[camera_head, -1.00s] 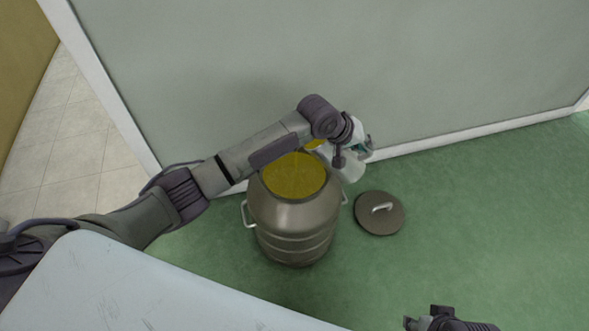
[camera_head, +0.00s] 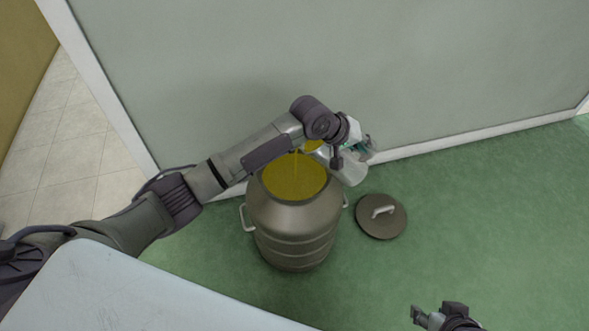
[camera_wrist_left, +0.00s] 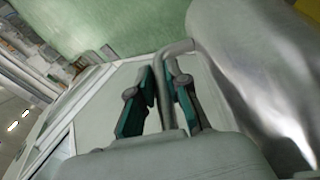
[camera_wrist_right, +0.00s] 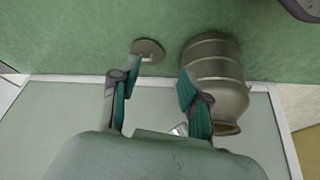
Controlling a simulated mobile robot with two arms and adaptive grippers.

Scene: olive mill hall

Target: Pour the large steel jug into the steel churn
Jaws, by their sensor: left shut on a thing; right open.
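The steel churn (camera_head: 293,232) stands upright on the green floor, its wide mouth showing yellow-green oil (camera_head: 294,178). The large steel jug (camera_head: 351,170) is tilted above the churn's right rim, partly hidden by my left arm. A thin stream of oil runs from the jug into the churn's mouth. My left gripper (camera_head: 366,147) is shut on the jug's handle; in the left wrist view the handle (camera_wrist_left: 165,92) sits between the fingers, beside the jug's shiny body (camera_wrist_left: 262,75). My right gripper (camera_head: 432,316) is open and empty at the bottom edge, away from the churn.
A round dark lid (camera_head: 381,217) with a handle lies on the floor right of the churn. A grey-green wall (camera_head: 430,70) stands close behind. A pale tabletop (camera_head: 130,300) is in the near left. The floor to the right is clear.

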